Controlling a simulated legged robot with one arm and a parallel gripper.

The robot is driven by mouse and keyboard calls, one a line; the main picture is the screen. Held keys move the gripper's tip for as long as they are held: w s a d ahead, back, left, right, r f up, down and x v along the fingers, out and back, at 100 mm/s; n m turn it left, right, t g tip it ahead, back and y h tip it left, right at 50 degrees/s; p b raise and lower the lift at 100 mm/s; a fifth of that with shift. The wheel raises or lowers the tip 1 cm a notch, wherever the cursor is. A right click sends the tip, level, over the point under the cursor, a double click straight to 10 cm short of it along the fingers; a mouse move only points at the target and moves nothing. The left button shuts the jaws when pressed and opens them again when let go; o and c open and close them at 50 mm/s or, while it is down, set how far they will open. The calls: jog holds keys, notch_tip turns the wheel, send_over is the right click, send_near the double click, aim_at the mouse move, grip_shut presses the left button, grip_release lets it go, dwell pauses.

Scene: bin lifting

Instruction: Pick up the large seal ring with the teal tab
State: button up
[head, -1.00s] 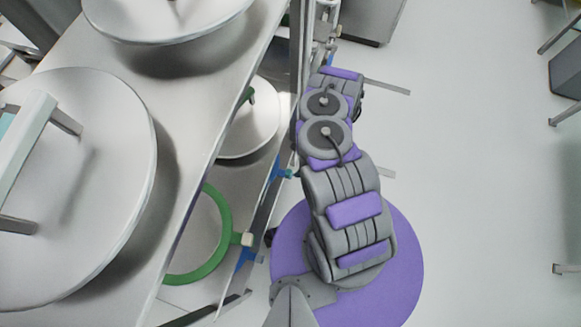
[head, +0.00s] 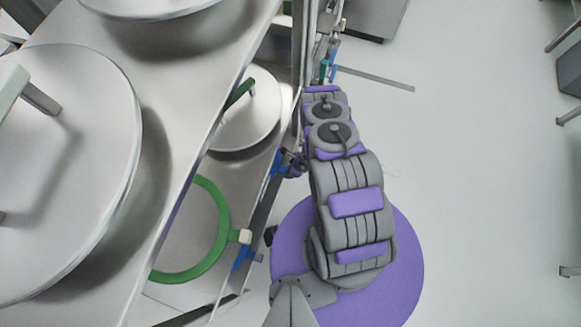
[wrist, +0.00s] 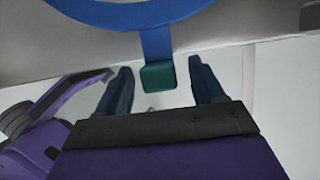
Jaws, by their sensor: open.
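A blue ring (wrist: 140,14) with a teal tab (wrist: 157,76) is at the top of the wrist view, partly cut off by the frame. The tab hangs toward my gripper (wrist: 160,65). My gripper is open, with one dark blue finger on each side of the tab and visible gaps to both. In the head view, a green ring (head: 222,222) with a cream tab (head: 240,236) lies on a lower shelf. My gripper and the blue ring cannot be made out clearly in the head view.
A metal shelf rack fills the left side, with large round lids on its upper shelf (head: 180,95) and another lid (head: 247,112) lower down. Its upright post (head: 297,75) stands close beside my arm. The floor (head: 470,200) to the right is largely clear.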

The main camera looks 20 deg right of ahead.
jog(key=shift+c, duration=0.3)
jog(key=c, duration=1.1)
jog(key=shift+s+d, duration=0.75)
jog(key=shift+d, duration=0.3)
jog(key=o, duration=1.2)
jog(key=shift+o, duration=0.2)
jog(key=p+v, duration=0.5)
jog(key=v, duration=1.2)
jog(key=shift+p, duration=0.35)
